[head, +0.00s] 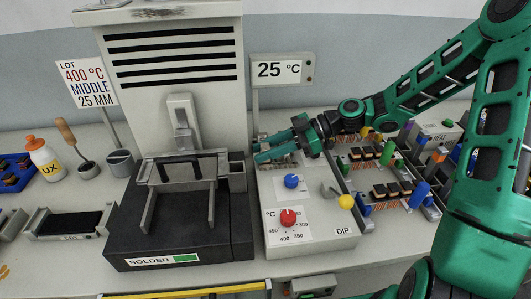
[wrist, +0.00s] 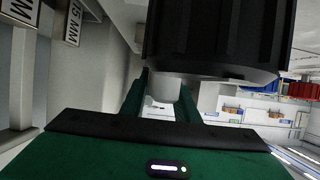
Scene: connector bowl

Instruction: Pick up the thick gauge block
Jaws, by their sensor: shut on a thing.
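My gripper (head: 262,149) is above the back end of the light grey control box (head: 312,240), its fingers pointing left. In the wrist view my gripper (wrist: 162,98) is shut on a pale grey piece, which I take to be the thick gauge block (wrist: 163,86). Only part of this piece shows between the green fingers; a dark body covers much of it. Its size mark is not visible. Small grey pieces lie just below the gripper in the head view, too small to tell apart. Labels ending in MM show at the upper left of the wrist view.
The solder machine (head: 175,75) stands close to the left of my gripper, with its black base (head: 185,225) in front. A 25 °C display (head: 280,70) stands behind. Trays of coloured parts (head: 385,175) are at right. A lot sign (head: 87,83) reads 400 °C, middle, 25 mm.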

